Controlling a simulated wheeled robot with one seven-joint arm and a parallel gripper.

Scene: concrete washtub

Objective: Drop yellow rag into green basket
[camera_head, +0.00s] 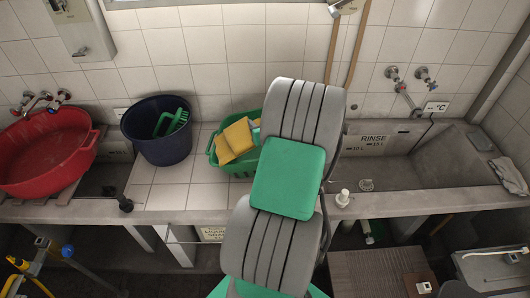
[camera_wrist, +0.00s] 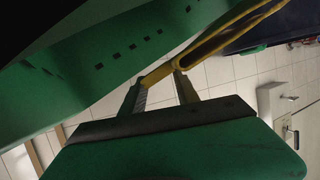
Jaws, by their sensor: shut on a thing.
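The yellow rag (camera_head: 236,139) shows over the green basket (camera_head: 236,170) on the tiled counter in the head view. I cannot tell whether it touches the basket. In the wrist view my gripper (camera_wrist: 160,80) is shut on the yellow rag (camera_wrist: 225,38), whose folds extend to the upper right. The green basket (camera_wrist: 95,70), with small holes in its wall, is close at the upper left there. In the head view my arm hides most of the gripper and the basket's right part.
A dark blue bucket (camera_head: 157,148) with a green brush (camera_head: 173,122) stands left of the basket. A red basin (camera_head: 48,150) is farther left. Taps are on the wall.

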